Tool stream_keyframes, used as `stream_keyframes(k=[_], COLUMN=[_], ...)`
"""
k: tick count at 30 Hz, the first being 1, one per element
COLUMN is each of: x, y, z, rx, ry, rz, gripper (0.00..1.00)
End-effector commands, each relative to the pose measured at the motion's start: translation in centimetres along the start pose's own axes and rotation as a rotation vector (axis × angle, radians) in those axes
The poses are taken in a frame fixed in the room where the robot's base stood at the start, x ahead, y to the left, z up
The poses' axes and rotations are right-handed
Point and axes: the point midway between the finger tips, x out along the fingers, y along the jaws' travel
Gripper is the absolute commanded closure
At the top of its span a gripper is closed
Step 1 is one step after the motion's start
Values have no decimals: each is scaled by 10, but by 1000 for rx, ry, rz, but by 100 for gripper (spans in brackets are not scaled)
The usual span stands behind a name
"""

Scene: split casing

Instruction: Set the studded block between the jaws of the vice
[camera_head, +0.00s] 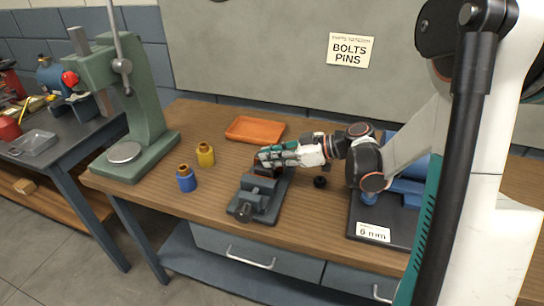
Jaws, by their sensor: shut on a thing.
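The grey vice (262,192) stands near the front middle of the wooden workbench, with its screw end toward the front. My gripper (264,163) reaches in from the right, over the back part of the vice. It is shut on a small reddish-brown piece (263,171), which I take to be the studded block. The fingers hide much of the block, and its studs are too small to make out. The block is at or just above the vice's jaws; I cannot tell whether it touches them.
An orange tray (255,130) lies behind the vice.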

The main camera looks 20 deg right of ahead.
Motion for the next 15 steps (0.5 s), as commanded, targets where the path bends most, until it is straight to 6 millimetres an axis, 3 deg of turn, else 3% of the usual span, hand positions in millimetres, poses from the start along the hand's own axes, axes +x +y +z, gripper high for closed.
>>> stream_keyframes(k=[15], x=[2], y=[0], z=[5], rx=[0], ry=[2], rz=[0], gripper=[100])
